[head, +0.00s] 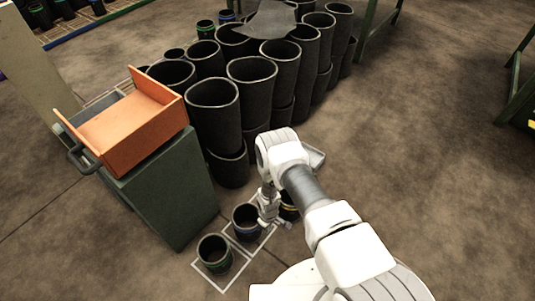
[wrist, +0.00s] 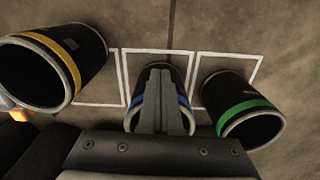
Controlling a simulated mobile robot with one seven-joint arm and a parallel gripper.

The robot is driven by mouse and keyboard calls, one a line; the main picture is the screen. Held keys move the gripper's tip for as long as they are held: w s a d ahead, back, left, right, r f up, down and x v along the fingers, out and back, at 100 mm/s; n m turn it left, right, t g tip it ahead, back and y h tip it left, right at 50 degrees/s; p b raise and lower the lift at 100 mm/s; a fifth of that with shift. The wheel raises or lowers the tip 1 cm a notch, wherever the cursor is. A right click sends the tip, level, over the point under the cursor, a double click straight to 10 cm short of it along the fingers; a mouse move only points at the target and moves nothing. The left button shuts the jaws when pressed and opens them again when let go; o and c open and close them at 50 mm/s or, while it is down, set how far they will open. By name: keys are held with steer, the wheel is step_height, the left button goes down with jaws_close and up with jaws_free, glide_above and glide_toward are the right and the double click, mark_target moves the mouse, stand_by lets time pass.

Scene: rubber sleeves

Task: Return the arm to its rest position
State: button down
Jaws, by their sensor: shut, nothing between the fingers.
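My gripper (head: 270,222) is at the end of my white arm, low over the marked floor squares. In the wrist view its fingers (wrist: 160,80) are together and empty, in front of the blue-banded sleeve (wrist: 181,116). That black sleeve (head: 245,224) stands in the middle. A green-banded sleeve (head: 214,254) stands to its left in the head view and shows at the right in the wrist view (wrist: 244,110). A yellow-banded sleeve (wrist: 62,62) is on the other side; in the head view (head: 289,208) my gripper and arm partly hide it.
White-outlined squares (head: 224,288) mark the floor. A dark green cabinet (head: 172,195) with an orange open tray (head: 125,130) stands at left. Several large black sleeves (head: 213,112) are stacked behind my arm, with a grey sheet (head: 266,20) on top. Floor at right (head: 440,160) is clear.

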steer(key=w+d+r+m+t, duration=0.1)
steer(key=w+r, duration=0.4)
steer(key=r, duration=0.9)
steer(key=w+d+r+m+t, duration=0.15)
steer(key=w+r, duration=0.25)
steer(key=r, duration=1)
steer(key=w+d+r+m, duration=0.15)
steer(key=w+r, duration=0.35)
steer(key=r, duration=0.9)
steer(key=s+d+r+m+t, duration=0.15)
steer(key=s+r, duration=0.25)
steer(key=r, duration=0.4)
steer(key=s+d+r+g, duration=0.1)
steer(key=s+d+r, duration=0.15)
steer(key=r, duration=0.45)
steer(key=s+d+r+m+t, duration=0.15)
steer(key=s+r, duration=0.25)
steer(key=r, duration=0.4)
steer(key=s+d+r+m+t, duration=0.1)
steer(key=s+d+r, duration=0.15)
steer(key=s, duration=0.65)
steer(key=s+d+r+m, duration=0.2)
steer(key=s+r, duration=0.2)
steer(key=s, duration=0.5)
step_height(320, 180, up, 24)
steer(key=s+p, duration=0.1)
steer(key=p, duration=2.2)
steer(key=shift+a+p, duration=0.25)
steer(key=shift+p, duration=0.15)
